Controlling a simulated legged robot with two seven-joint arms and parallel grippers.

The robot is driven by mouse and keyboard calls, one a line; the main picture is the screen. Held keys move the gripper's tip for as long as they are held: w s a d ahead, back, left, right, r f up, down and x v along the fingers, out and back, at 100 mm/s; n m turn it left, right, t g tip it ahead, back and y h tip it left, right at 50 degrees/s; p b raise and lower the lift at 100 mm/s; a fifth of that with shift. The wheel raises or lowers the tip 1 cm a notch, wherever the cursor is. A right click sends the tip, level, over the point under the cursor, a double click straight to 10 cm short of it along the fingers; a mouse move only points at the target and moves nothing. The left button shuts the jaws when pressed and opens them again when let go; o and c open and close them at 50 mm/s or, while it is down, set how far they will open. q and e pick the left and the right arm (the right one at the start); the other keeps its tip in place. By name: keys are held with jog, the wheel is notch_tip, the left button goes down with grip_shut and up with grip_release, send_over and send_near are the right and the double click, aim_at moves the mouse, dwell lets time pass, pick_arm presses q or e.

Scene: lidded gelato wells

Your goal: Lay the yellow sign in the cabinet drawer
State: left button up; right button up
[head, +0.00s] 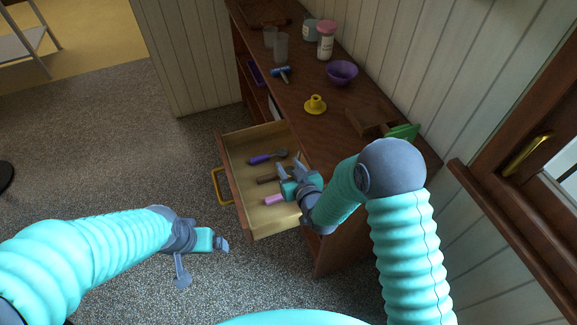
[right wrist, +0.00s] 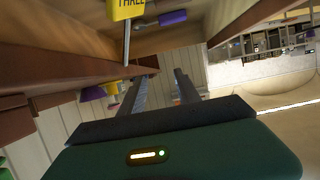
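A yellow sign (right wrist: 126,9) with dark lettering and a thin grey stem shows at the top edge of the right wrist view, partly cut off. It appears against the drawer's pale interior; I cannot tell if it rests there. In the head view I cannot make it out; my right gripper may hide it. The cabinet drawer (head: 233,170) is pulled open. My right gripper (head: 284,181) is at the drawer's right side; its two fingers (right wrist: 158,88) are apart with nothing seen between them. My left gripper (head: 205,258) hangs open and empty over the floor, left of the drawer.
The drawer holds a purple-handled tool (head: 260,159), a brown-handled one (head: 267,180) and a pink-handled one (head: 274,200). On the cabinet top (head: 290,100) stand a yellow stand-like piece (head: 315,104), a purple bowl (head: 342,73), jars and a wooden box (head: 372,119).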

jog(key=p+v, duration=0.1)
jog(key=v, duration=0.2)
jog(key=shift+a, duration=0.1)
dwell(0.5)
jog(key=p+v, duration=1.1)
jog(key=v, duration=0.5)
jog(key=shift+s+r, duration=0.25)
